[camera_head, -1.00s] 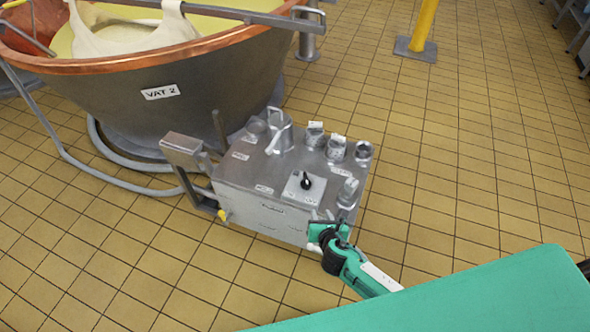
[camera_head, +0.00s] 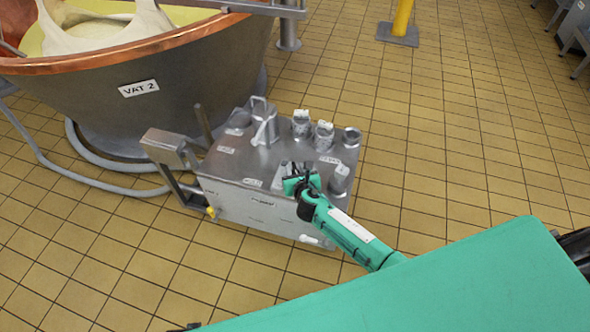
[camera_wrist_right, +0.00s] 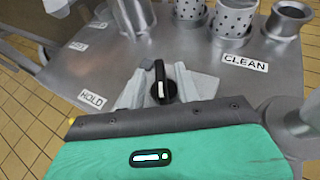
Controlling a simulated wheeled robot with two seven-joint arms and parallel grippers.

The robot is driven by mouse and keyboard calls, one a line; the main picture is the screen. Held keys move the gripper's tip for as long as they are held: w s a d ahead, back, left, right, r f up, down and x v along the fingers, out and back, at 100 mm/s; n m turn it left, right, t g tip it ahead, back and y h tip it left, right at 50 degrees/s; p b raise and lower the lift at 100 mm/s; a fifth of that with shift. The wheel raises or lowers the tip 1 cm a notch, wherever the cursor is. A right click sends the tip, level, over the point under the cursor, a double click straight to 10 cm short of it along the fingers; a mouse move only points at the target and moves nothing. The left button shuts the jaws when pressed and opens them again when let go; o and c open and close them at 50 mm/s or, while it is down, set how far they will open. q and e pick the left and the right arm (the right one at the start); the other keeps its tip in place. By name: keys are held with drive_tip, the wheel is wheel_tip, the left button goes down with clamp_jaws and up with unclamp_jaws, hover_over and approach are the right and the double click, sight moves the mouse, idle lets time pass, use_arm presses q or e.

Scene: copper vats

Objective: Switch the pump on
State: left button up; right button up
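The pump switch, a black rotary knob (camera_wrist_right: 162,87) with a white mark, sits on a pale plate on top of a grey steel cart (camera_head: 262,215). In the head view my right gripper (camera_head: 296,178) is over that plate and hides the knob. In the right wrist view its pale fingers (camera_wrist_right: 160,88) are apart, one on each side of the knob. I cannot tell whether either finger touches it. My left gripper is not in view.
Metal cups (camera_head: 324,134) and a jug (camera_head: 263,124) stand on the cart top. HOLD (camera_wrist_right: 92,98) and CLEAN (camera_wrist_right: 245,63) labels lie near the knob. The copper-rimmed vat 2 (camera_head: 185,70) is behind left. Tiled floor (camera_head: 450,130) is clear at right.

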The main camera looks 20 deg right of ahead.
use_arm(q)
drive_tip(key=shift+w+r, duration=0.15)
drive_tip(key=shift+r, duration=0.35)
use_arm(e)
drive_tip(key=shift+w+f, duration=0.25)
drive_tip(key=shift+w, duration=0.35)
clamp_jaws()
